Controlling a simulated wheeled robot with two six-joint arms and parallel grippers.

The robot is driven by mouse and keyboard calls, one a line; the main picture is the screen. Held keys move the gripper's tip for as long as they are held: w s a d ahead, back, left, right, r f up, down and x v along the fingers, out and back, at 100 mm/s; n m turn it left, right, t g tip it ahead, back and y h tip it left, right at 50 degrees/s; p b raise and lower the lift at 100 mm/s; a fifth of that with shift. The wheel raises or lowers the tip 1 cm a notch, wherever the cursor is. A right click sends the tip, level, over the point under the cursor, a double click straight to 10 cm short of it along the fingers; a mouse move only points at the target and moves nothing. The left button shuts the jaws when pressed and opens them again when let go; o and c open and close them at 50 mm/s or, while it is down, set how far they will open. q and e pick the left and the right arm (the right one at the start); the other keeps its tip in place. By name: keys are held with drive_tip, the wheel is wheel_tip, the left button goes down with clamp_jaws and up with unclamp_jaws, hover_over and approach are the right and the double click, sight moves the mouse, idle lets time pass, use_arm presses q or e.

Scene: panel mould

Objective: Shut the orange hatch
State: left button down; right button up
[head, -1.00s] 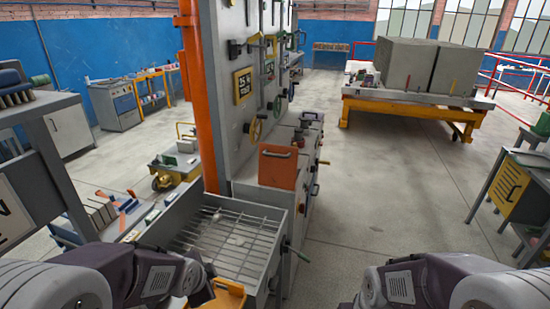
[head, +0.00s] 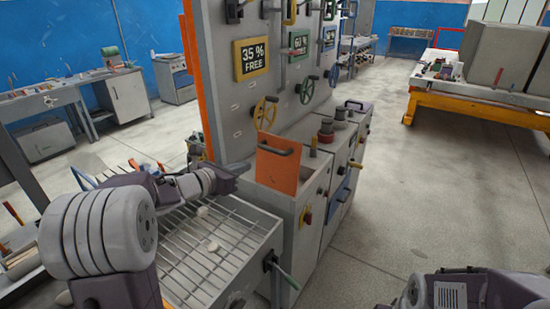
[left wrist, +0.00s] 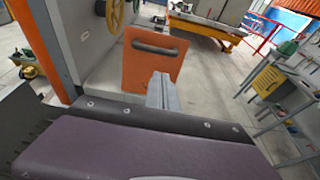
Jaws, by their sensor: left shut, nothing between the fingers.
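The orange hatch (head: 279,171) stands raised, tilted slightly, on top of the grey cabinet at the near end of the panel. A dark bar handle runs along its upper edge. It also shows in the left wrist view (left wrist: 150,68), with its handle side facing that camera. My left gripper (head: 241,168) is shut and empty, just left of the hatch in the head view. In the left wrist view its closed fingers (left wrist: 162,88) overlap the hatch's lower right; I cannot tell whether they touch. My right arm shows at the lower right, its gripper out of view.
A wire-grid tray (head: 215,242) with small pale pieces lies below my left arm. The tall grey panel (head: 225,70) with handwheels and signs stands behind the hatch. A green-handled lever (head: 287,275) sticks out from the tray's side. The floor to the right is clear.

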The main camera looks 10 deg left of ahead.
use_arm(q)
drive_tip(key=a+p+x, duration=0.1)
drive_tip(key=p+x, duration=0.3)
drive_tip(key=x, duration=0.8)
drive_tip(key=shift+w+r, duration=0.35)
drive_tip(key=shift+w, duration=0.3)
use_arm(e)
drive_tip(key=r, duration=0.4)
drive_tip(key=shift+s+a+r, duration=0.25)
drive_tip(key=shift+s+r, duration=0.05)
